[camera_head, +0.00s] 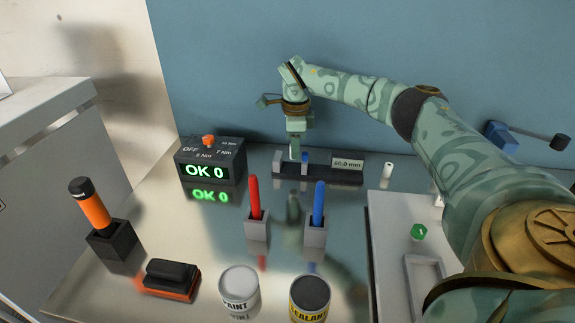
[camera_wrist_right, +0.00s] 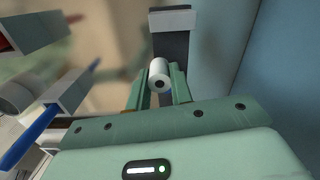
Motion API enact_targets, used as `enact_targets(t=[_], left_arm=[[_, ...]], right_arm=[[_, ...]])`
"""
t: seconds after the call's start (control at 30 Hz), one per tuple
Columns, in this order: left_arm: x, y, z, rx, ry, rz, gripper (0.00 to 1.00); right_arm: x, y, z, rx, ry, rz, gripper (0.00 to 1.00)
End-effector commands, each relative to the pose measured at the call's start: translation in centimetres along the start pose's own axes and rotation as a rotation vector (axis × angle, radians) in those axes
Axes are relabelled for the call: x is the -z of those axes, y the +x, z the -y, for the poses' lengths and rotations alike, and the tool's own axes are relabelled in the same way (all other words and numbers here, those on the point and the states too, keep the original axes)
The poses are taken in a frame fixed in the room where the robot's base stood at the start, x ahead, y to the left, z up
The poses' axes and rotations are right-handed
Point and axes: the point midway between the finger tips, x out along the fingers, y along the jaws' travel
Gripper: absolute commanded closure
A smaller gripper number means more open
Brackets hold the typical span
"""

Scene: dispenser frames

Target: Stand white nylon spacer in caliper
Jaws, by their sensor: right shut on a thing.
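The caliper (camera_head: 335,175) is a long dark base at the back of the table, with upright jaws at its left end and a display reading what looks like 60.0 mm. My right gripper (camera_head: 295,153) points down at the caliper's jaw end. In the right wrist view, the right gripper (camera_wrist_right: 158,90) is shut on the white nylon spacer (camera_wrist_right: 159,71), a short cylinder with a dark hole in its end. I cannot tell whether the spacer touches the caliper. My left gripper is not in view.
Red (camera_head: 254,197) and blue (camera_head: 319,204) pens stand in grey holders in front of the caliper. A torque tester (camera_head: 211,160) reading OK 0 stands left. A white cylinder (camera_head: 388,170) stands right of the caliper. Paint (camera_head: 239,290) and sealant (camera_head: 310,297) cans are at the front.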

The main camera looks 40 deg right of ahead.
Motion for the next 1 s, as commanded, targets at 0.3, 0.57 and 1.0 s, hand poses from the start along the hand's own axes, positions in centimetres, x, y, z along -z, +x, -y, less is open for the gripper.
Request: enact_targets(t=[0.3,0.57,1.0], left_arm=[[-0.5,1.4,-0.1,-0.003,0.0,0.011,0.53],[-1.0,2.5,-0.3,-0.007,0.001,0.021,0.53],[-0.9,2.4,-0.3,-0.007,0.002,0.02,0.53]], right_arm=[[-1.6,2.3,0.9,-0.001,0.0,0.0,1.0],[-1.4,5.3,0.9,0.0,0.0,-0.001,1.0],[-1.4,5.4,0.9,0.0,0.001,0.0,0.57]])
